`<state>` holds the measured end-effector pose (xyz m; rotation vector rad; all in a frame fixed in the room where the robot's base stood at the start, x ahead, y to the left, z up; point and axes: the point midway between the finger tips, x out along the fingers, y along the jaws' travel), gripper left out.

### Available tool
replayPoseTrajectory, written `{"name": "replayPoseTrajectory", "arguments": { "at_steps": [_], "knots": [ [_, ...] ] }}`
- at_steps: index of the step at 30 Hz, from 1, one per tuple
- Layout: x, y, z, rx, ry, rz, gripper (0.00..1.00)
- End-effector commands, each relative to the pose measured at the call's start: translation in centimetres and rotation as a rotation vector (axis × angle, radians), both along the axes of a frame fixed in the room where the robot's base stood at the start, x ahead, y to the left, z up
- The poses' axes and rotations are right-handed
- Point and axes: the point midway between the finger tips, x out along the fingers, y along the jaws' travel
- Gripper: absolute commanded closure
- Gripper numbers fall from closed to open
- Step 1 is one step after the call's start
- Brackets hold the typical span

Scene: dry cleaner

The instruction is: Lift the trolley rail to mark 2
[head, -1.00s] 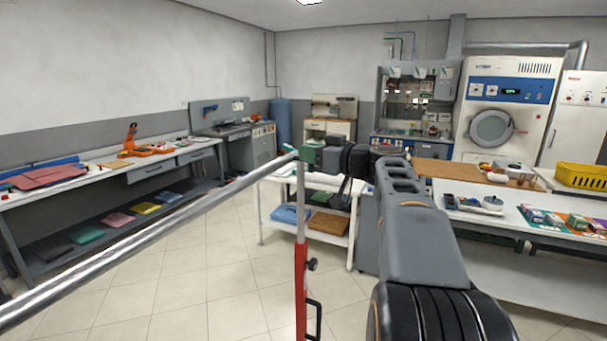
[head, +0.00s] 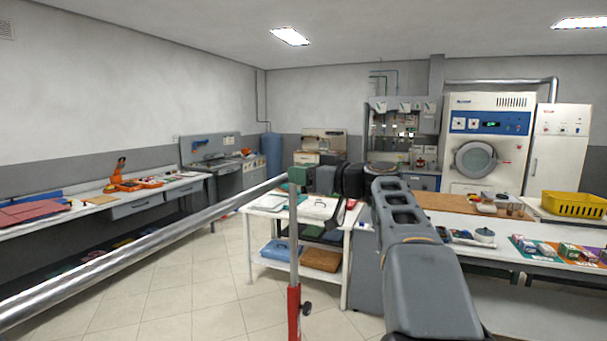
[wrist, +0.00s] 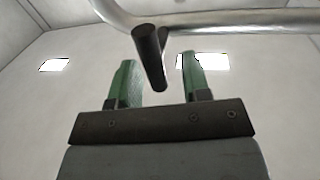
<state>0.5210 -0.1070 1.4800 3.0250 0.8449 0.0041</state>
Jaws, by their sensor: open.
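The trolley rail (head: 150,249) is a long silver tube. In the head view it runs from the lower left up to a thin grey post (head: 295,235) with a red lower sleeve (head: 294,312). My gripper (head: 299,174) has green fingers and is at the rail's right end, beside the post top. In the wrist view the rail (wrist: 235,20) crosses the top, and a dark peg (wrist: 150,58) hangs between the fingers of my open gripper (wrist: 158,62). I cannot tell whether a finger touches the peg. No mark numbers are legible.
A white table (head: 345,237) with folded cloths stands behind the post. A workbench (head: 90,204) lines the left wall. Tiled floor (head: 190,300) lies open between.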

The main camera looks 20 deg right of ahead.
Motion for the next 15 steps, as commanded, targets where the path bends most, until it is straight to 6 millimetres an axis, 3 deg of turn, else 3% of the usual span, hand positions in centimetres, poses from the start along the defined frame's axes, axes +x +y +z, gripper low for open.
{"name": "replayPoseTrajectory", "arguments": {
  "at_steps": [8,15],
  "knots": [
    [-0.7,-0.5,-0.3,0.000,0.001,-0.001,0.56],
    [-4.4,-2.8,-0.5,-0.001,0.000,-0.006,0.56]
  ]
}}
